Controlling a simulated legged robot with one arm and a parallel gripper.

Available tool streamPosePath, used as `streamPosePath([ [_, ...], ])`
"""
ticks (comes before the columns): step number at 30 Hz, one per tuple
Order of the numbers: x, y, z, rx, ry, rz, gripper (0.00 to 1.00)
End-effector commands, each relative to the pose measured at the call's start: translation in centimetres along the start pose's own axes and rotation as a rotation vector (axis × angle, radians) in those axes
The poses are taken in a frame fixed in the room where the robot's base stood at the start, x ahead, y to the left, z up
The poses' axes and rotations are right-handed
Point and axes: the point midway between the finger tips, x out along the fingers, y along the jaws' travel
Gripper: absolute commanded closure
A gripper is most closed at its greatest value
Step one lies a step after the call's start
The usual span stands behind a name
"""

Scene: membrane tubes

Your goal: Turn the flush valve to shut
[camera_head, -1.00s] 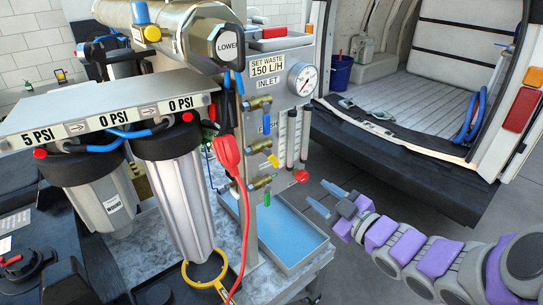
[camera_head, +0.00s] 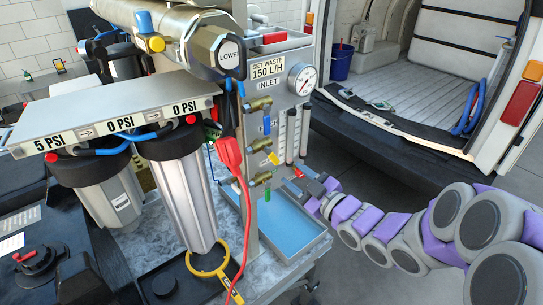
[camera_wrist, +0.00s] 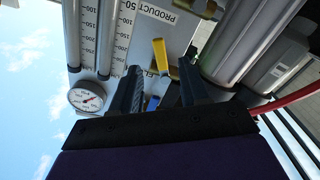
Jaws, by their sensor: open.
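A brass valve with a yellow handle (camera_head: 272,158) sits in the middle of the panel's valve column. Its handle is tilted in the head view; its label is too small to read surely. The yellow handle shows in the wrist view (camera_wrist: 160,57), ahead of and between my fingers. Above it is a valve with a blue handle (camera_head: 266,125), below it one with a green handle (camera_head: 267,194). Which is the flush valve I cannot read for sure. My gripper (camera_head: 293,179) is open and empty, to the lower right of the yellow handle, apparently not touching it.
A pressure gauge (camera_head: 301,79) and flow tubes (camera_head: 305,130) stand right of the valves. A blue tray (camera_head: 290,228) lies below. A red clip with a cable (camera_head: 230,153) and filter housings (camera_head: 180,200) crowd the left. The open van (camera_head: 410,85) is behind, right.

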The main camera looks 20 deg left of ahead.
Motion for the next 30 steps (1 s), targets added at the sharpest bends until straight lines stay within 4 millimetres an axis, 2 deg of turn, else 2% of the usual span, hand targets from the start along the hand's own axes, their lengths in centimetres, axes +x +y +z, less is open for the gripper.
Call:
streamPosePath([
  [12, 6.6, 0.0, -0.2, -0.002, 0.004, -0.001, 0.55],
  [18, 9.1, 0.0, -0.1, 0.001, 0.001, -0.001, 0.55],
  [24, 10.2, 0.0, -0.1, -0.001, 0.001, 0.001, 0.55],
  [30, 10.4, 0.1, -0.1, 0.000, 0.001, 0.002, 0.55],
])
